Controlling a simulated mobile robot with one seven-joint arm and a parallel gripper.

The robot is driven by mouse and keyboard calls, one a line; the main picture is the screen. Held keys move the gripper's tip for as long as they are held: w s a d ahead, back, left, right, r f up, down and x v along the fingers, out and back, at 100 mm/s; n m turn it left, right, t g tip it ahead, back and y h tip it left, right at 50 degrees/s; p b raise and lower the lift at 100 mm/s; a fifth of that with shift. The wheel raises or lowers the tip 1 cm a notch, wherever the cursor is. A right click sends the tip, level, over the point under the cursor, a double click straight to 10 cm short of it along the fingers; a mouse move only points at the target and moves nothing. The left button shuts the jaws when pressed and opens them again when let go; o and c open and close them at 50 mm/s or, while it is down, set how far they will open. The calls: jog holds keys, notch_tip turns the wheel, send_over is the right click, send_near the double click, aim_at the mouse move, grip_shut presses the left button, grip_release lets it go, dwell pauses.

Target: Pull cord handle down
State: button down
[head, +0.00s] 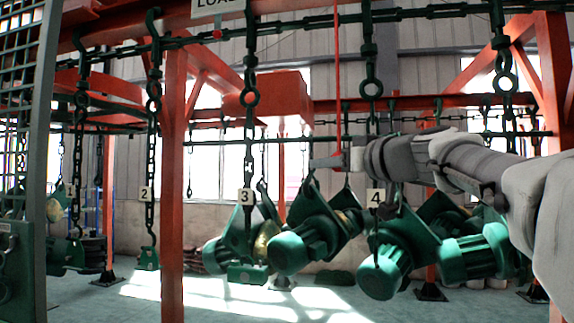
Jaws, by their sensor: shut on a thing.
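A thin red cord (337,85) hangs straight down from the top of the head view. At its lower end is a small red cord handle (324,163), lying roughly level. My grey arm reaches in from the right edge, and my gripper (344,160) is at the handle, shut on it. The jaws and the arm's end hide the handle's right part. The handle is in mid-air, above the hanging green parts.
Green chains with rings hang from the red overhead frame, tagged 1, 2, 3 (246,196) and 4 (375,197). Several green motor-like parts (291,250) hang just below my gripper. A red post (172,190) and a mesh panel stand left. Floor shows below.

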notch_tip(320, 180, down, 4)
jog(key=b, duration=0.5)
jog(key=shift+f, duration=0.25)
jog(key=shift+c, duration=2.2)
grip_release()
jog(key=b+v, duration=0.2)
jog(key=v, duration=1.5)
jog(key=shift+s+b, duration=0.25)
jog(key=shift+b, duration=0.15)
